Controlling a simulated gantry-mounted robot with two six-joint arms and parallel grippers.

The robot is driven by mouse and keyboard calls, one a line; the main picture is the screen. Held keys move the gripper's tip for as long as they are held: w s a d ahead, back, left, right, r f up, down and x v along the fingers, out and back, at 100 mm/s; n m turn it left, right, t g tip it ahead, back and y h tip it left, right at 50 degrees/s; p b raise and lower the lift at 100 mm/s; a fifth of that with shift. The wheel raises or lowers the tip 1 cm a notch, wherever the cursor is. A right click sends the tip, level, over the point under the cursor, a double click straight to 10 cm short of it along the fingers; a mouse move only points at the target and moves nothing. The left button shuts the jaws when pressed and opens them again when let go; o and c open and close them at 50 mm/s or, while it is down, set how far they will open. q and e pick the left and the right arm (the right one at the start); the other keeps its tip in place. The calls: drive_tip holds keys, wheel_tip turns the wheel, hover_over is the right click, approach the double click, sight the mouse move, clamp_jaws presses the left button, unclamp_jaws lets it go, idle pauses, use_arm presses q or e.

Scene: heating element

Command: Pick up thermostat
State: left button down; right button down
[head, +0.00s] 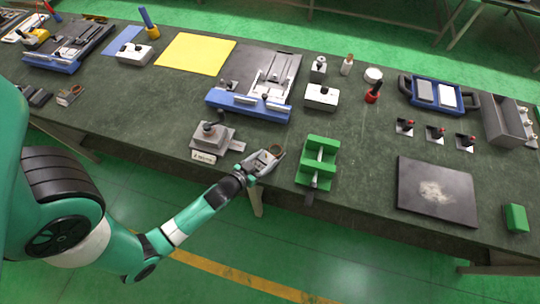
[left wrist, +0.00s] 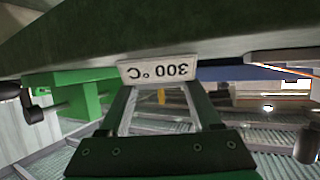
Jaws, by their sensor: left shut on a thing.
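In the head view my left gripper (head: 268,157) is at the front edge of the table, between a grey block with a black knob and a green bracket. The held plate is hard to make out there. My right gripper is not in view.
The grey block (head: 212,136) with a white label stands left of my gripper. The green bracket (head: 318,160) stands to its right. A dark plate (head: 437,190) lies further right. A blue-fronted fixture (head: 250,102) stands behind. Bare tabletop lies between the fixture and bracket.

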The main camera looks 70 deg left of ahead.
use_arm(q)
wheel_tip(320, 180, up, 9)
drive_tip(key=p, duration=0.4)
drive_tip(key=shift+r+p, duration=0.3)
drive_tip(key=shift+r, duration=0.2)
